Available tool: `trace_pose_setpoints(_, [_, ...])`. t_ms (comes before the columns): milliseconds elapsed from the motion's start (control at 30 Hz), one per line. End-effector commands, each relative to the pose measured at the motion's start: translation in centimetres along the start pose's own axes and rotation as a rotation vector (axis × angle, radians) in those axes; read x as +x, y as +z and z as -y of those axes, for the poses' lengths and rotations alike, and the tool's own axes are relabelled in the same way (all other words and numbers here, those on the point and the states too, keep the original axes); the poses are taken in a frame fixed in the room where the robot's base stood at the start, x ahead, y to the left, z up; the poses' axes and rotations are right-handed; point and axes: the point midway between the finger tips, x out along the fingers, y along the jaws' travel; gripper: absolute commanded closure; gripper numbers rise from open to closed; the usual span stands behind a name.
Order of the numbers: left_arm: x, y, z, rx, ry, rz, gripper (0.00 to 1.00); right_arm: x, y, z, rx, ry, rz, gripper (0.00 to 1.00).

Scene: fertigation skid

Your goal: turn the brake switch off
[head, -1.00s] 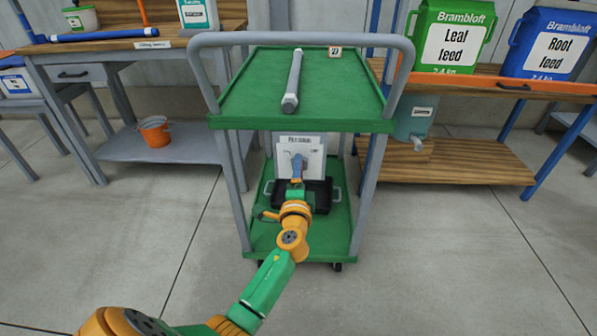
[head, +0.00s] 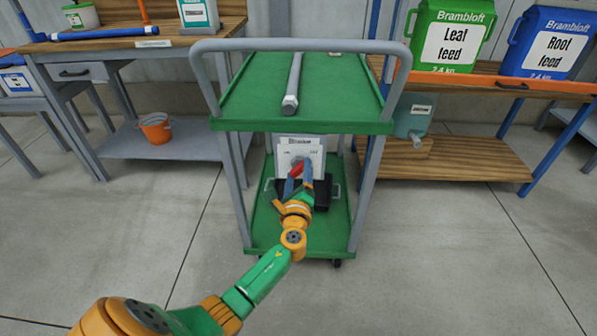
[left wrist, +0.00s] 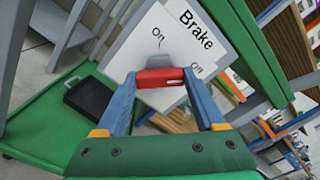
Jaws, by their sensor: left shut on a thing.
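The brake switch is a white panel (head: 312,148) standing on the lower deck of the green cart, with a red handle (head: 297,169) on its front. In the left wrist view the panel (left wrist: 135,62) looks tilted, with a "Brake" label and two small position labels. The red handle (left wrist: 160,77) there lies between my blue fingers, set at a slant to the panel's lettering. My left gripper (head: 299,176) is shut on the red handle, with a fingertip at each end in the left wrist view (left wrist: 160,86). My right gripper is not in view.
The green cart (head: 250,85) has a top deck with a grey bar (head: 293,80) above my left arm. A black tray (left wrist: 88,100) lies on the lower deck. Workbenches stand left and right, with feed containers (head: 449,35) on the right one. The floor in front is clear.

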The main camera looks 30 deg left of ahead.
Motion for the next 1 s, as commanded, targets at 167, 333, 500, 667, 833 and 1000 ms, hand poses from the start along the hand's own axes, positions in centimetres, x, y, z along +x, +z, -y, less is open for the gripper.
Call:
trace_pose_setpoints(167, [-0.08, -0.19, -0.15, 0.047, 0.004, -0.005, 0.85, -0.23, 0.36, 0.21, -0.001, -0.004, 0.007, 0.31])
trace_pose_setpoints(333, [-0.09, -0.22, -0.17, 0.067, 0.003, -0.005, 0.85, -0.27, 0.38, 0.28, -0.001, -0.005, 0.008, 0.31])
trace_pose_setpoints(500, [-0.09, -0.24, -0.19, 0.071, 0.003, -0.005, 0.85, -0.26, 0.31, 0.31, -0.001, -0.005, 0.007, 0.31])
trace_pose_setpoints(667, [-0.1, -0.25, -0.21, 0.071, 0.004, -0.006, 0.85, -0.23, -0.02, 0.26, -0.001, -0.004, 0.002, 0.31])
trace_pose_setpoints(833, [-0.09, -0.22, -0.18, 0.07, 0.003, -0.005, 0.0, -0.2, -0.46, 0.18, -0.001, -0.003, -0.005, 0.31])
trace_pose_setpoints(1000, [-0.05, -0.13, -0.11, 0.069, 0.002, -0.003, 0.0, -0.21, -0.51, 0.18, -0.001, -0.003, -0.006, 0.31])
